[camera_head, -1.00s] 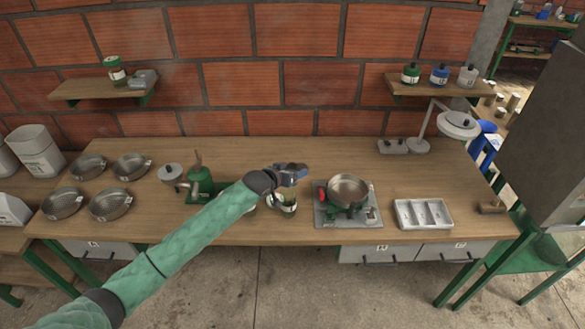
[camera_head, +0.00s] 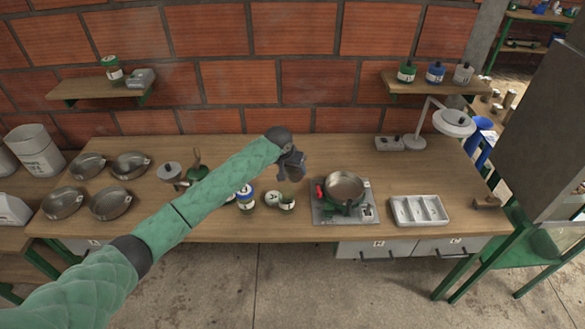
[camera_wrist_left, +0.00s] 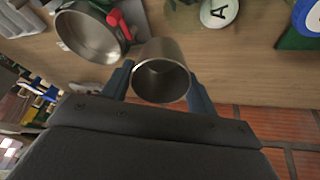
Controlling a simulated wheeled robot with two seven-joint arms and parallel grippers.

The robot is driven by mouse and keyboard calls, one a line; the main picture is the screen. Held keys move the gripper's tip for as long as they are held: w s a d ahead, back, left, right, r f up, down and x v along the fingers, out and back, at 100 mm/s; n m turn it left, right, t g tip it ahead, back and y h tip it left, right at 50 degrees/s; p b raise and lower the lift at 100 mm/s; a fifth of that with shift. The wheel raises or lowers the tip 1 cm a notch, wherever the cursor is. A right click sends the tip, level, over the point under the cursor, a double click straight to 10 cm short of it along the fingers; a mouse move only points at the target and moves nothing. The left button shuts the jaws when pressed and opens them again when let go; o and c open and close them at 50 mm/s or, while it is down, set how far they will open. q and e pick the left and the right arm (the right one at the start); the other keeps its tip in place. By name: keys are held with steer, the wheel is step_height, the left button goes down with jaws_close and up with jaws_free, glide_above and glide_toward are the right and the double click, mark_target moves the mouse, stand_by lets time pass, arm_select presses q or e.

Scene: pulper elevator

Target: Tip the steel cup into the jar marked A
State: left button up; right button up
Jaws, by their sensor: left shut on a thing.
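My left gripper (camera_head: 291,168) is shut on the steel cup, raised above the table behind the small jars. In the left wrist view the steel cup (camera_wrist_left: 161,55) sits between the two fingers, its dark mouth facing the camera; its contents cannot be made out. An open glass jar (camera_head: 287,202) stands on the table in front of and below the gripper. Beside it is a round pale disc (camera_head: 272,198), which in the left wrist view bears an A (camera_wrist_left: 219,12). My right gripper is out of view.
A blue-and-white jar (camera_head: 245,197) stands left of the disc. A steel pan (camera_head: 345,187) on a burner is to the right, with a white sectioned tray (camera_head: 419,210) beyond. Several steel bowls (camera_head: 110,204) sit at the left.

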arm_select(q)
steer(key=shift+g, duration=0.3)
steer(key=shift+w+d+r+g+y, duration=0.1)
steer(key=shift+r+g+y, duration=0.6)
steer(key=shift+r, duration=0.9)
steer(key=shift+r+g+y, duration=0.4)
steer(key=shift+r, duration=0.5)
